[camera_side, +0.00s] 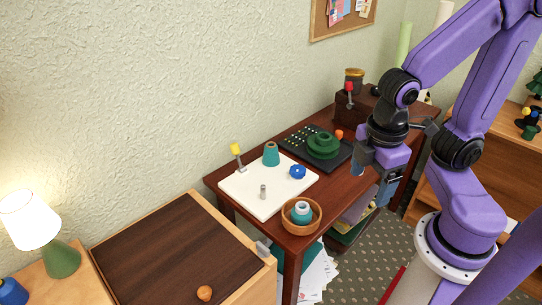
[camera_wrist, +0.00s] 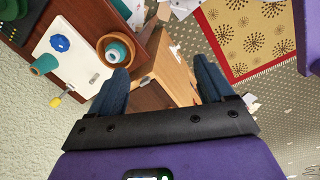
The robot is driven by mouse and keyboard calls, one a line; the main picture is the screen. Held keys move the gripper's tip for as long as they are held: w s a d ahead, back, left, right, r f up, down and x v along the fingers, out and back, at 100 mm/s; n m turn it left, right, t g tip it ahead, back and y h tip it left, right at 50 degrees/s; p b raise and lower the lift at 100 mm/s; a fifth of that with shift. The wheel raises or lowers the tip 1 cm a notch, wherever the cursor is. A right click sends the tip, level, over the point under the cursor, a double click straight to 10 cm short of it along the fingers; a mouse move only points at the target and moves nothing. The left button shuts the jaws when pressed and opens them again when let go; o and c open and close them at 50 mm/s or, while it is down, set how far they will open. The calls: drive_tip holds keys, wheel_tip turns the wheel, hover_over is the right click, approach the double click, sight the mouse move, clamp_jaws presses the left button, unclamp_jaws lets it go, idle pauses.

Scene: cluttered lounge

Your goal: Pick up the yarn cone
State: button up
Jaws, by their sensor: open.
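The teal yarn cone (camera_side: 271,154) stands upright on a white board on the dark red-brown table. In the wrist view the yarn cone (camera_wrist: 44,64) is at the left, seen from above and slanted. My gripper (camera_side: 372,180) is open, pointing down at the table's right end, to the right of the cone and apart from it. In the wrist view the space between its fingers (camera_wrist: 160,66) is empty, with the fingers spread over the table's edge and furniture below.
The white board (camera_side: 245,199) also holds a blue knobbed object (camera_side: 297,172), a yellow-topped piece (camera_side: 236,152) and a small grey piece (camera_side: 263,191). A wooden bowl (camera_side: 288,222) with a teal and white item stands nearer. A black tray (camera_side: 341,160) bears a green stacked object (camera_side: 322,146).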

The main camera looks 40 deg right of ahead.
drive_tip(key=w+f+n+t+h, duration=0.2)
drive_tip(key=w+f+n+h, duration=0.15)
drive_tip(key=w, duration=0.65)
drive_tip(key=w+f+n+t+h, duration=0.1)
drive_tip(key=w+f+n+h, duration=0.2)
drive_tip(key=w, duration=0.7)
drive_tip(key=n+t+h, duration=0.4)
drive_tip(key=n, duration=0.1)
approach(272, 145)
drive_tip(key=x, duration=0.3)
drive_tip(key=shift+a+f, duration=0.1)
drive_tip(key=shift+f, duration=0.05)
drive_tip(key=shift+x, duration=2.75)
drive_tip(key=c, duration=1.1)
